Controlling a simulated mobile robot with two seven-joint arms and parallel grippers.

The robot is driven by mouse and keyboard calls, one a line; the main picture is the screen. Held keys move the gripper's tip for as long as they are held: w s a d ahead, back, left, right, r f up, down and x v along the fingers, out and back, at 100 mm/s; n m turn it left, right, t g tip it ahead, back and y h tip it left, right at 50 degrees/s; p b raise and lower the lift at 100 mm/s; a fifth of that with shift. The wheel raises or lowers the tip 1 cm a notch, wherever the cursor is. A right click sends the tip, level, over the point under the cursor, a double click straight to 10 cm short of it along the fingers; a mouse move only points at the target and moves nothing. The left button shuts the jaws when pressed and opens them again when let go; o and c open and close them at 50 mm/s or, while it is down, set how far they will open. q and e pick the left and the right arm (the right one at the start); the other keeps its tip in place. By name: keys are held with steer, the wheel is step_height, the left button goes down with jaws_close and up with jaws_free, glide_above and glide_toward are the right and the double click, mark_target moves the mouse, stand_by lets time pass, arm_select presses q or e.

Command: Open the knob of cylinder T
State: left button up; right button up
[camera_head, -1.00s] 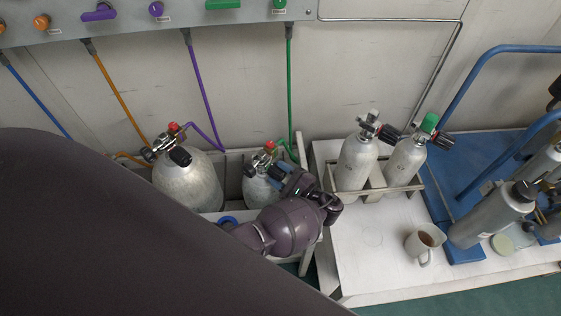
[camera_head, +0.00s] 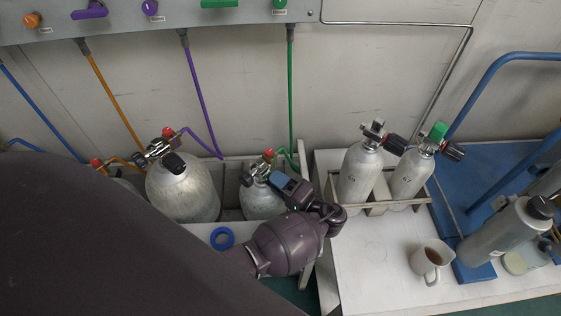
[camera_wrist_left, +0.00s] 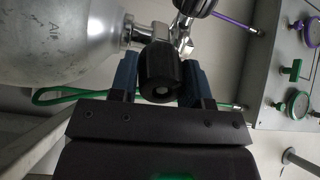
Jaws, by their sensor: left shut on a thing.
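My left gripper (camera_head: 274,180) reaches over the smaller grey cylinder (camera_head: 259,202) in the rack below the panel. The left wrist view shows its two blue fingers (camera_wrist_left: 160,80) shut on a black knob (camera_wrist_left: 158,72), one finger on each side. The knob sits on the chrome valve of a grey cylinder (camera_wrist_left: 60,38) marked "Air". A green hose (camera_head: 284,154) meets this cylinder's valve. No letter T is readable on it. I cannot tell how far the knob is turned. The right gripper is not in view.
A larger grey cylinder (camera_head: 182,192) with a purple hose stands to the left. Two pale cylinders (camera_head: 359,174) (camera_head: 410,175) stand in a rack on the white bench (camera_head: 375,265), with a mug (camera_head: 430,260). A blue ring (camera_head: 222,238) lies in front. My arm hides the lower left.

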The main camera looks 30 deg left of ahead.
arm_select(q)
steer(key=shift+n+b, duration=0.3)
steer(key=shift+n, duration=0.8)
steer(key=o, duration=0.9)
